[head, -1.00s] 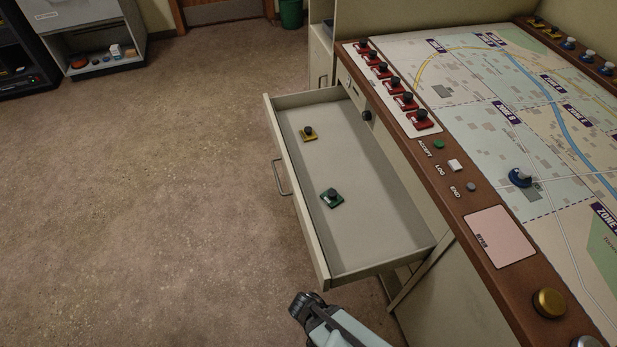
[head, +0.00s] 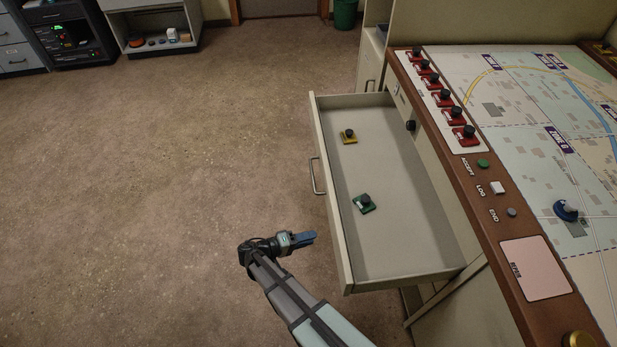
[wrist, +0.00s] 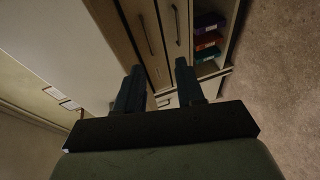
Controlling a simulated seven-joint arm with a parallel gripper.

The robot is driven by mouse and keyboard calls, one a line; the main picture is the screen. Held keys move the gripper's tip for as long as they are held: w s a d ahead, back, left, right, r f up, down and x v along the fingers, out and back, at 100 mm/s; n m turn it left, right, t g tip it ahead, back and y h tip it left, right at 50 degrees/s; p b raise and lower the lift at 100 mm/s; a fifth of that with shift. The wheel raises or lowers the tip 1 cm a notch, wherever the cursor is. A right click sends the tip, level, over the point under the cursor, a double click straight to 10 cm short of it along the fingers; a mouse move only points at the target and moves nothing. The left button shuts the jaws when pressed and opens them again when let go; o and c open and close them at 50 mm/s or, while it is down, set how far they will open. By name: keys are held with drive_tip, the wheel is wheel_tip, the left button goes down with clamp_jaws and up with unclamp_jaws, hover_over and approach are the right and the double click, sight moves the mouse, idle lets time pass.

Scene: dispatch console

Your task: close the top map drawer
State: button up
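The top map drawer (head: 400,240) is pulled far out of the console, to its left. Its front panel (head: 333,215) carries a metal bar handle (head: 316,176) on the outer face. Drawer fronts with handles (wrist: 145,35) show beyond the fingers.
The console top (head: 520,260) with its map, red pieces (head: 456,113) and buttons is at right. A shelf (head: 160,43) and black rack (head: 75,42) stand far left; a green bin (head: 345,12) is at the back. The floor left of the drawer is clear.

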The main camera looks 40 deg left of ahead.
drive_tip(key=w+a+r+n+t, duration=0.15)
drive_tip(key=a+r, duration=0.25)
drive_tip(key=a, duration=0.4)
drive_tip(key=w+a+r+n+t, duration=0.1)
drive_tip(key=a+r+n+t, duration=0.15)
drive_tip(key=a, duration=0.55)
drive_tip(key=w+d+r, duration=0.1)
drive_tip(key=w+d, duration=0.1)
drive_tip(key=w, duration=0.4)
drive_tip(key=w+d+r+t, duration=0.1)
drive_tip(key=w+d+r, duration=0.1)
drive_tip(key=w, duration=0.4)
drive_tip(key=shift+w+d+r+m, duration=0.3)
drive_tip(key=shift+d+m, duration=0.1)
drive_tip(key=shift+d, duration=0.15)
clamp_jaws()
